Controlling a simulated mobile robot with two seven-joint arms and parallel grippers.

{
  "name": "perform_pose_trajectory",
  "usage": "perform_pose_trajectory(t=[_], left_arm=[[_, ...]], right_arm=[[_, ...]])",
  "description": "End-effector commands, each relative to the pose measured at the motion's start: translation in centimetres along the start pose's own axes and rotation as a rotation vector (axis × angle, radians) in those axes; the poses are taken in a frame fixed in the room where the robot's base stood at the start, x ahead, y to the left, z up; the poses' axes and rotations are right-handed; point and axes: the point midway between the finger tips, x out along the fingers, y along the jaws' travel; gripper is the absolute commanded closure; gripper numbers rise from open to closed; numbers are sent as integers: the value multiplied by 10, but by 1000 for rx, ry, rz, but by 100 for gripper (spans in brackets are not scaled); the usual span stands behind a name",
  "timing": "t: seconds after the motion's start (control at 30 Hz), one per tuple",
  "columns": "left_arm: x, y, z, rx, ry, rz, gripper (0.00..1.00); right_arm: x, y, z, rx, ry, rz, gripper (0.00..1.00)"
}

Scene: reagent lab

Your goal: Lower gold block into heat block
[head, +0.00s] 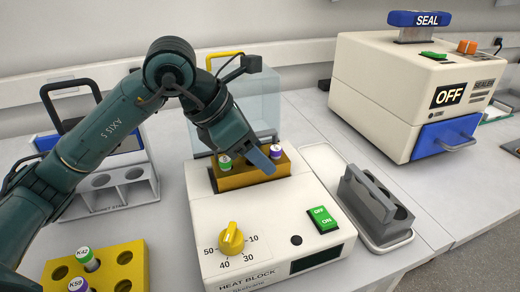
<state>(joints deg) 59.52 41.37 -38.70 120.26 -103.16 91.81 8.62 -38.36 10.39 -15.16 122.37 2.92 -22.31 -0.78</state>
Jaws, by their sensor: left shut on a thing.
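The heat block (277,222) is a cream machine in the middle of the table, with a yellow dial and a green switch in front. The gold block (240,182) is at the dark well in its top, upright. I cannot tell whether it rests on the bottom. A green-capped tube (224,160) and a purple-capped tube (276,151) stand in the gold block. My left gripper (262,160) reaches down over the gold block and is shut on it, hiding part of its top. My right gripper is not in view.
A clear raised lid (258,98) stands behind the well. A grey block (372,206) sits on a tray to the right. A sealer (395,88) stands at back right. A yellow rack (123,258) with tubes and a white stand (138,190) are on the left.

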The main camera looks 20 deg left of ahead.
Motion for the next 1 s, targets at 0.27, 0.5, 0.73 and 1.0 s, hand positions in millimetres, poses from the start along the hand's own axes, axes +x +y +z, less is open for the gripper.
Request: perform_pose_trajectory(t=[0.27,0.5,0.73,1.0], left_arm=[[11,-8,-7,1,13,-33,45],[11,-7,-7,-1,14,-30,25],[12,-6,-8,-4,19,-28,20],[-7,1,-1,-3,17,-21,20]], right_arm=[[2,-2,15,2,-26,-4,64],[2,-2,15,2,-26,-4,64],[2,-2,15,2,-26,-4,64],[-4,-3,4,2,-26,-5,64]])
